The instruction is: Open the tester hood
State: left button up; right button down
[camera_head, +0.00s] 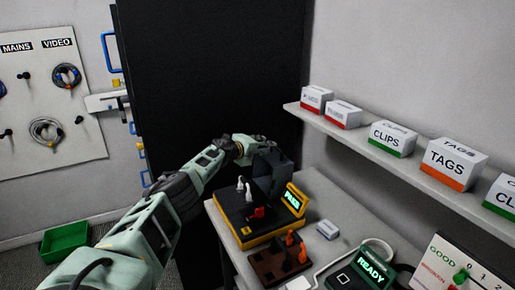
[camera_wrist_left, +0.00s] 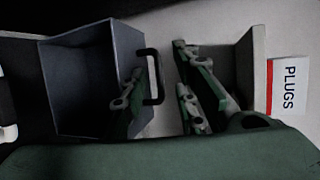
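The tester (camera_head: 247,212) is a black box with a yellow lower edge and a lit green display on the table. Its dark grey hood (camera_head: 272,168) stands raised at the back, and the connectors on the tester top are uncovered. In the left wrist view, the hollow hood (camera_wrist_left: 92,75) has a black bar handle (camera_wrist_left: 158,78). My left gripper (camera_head: 250,150) is beside the hood in the head view. In the wrist view, its fingers (camera_wrist_left: 162,68) are apart, with the handle bar between them; contact cannot be told. My right gripper is not in view.
A wall shelf (camera_head: 390,158) with labelled boxes runs along the right. A black cabinet (camera_head: 210,75) rises behind my left arm.

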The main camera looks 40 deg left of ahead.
pick_arm(q)
jog(key=shift+s+a, duration=0.1)
jog(key=shift+s, duration=0.05)
jog(key=v, duration=1.2)
jog(key=shift+c, duration=0.2)
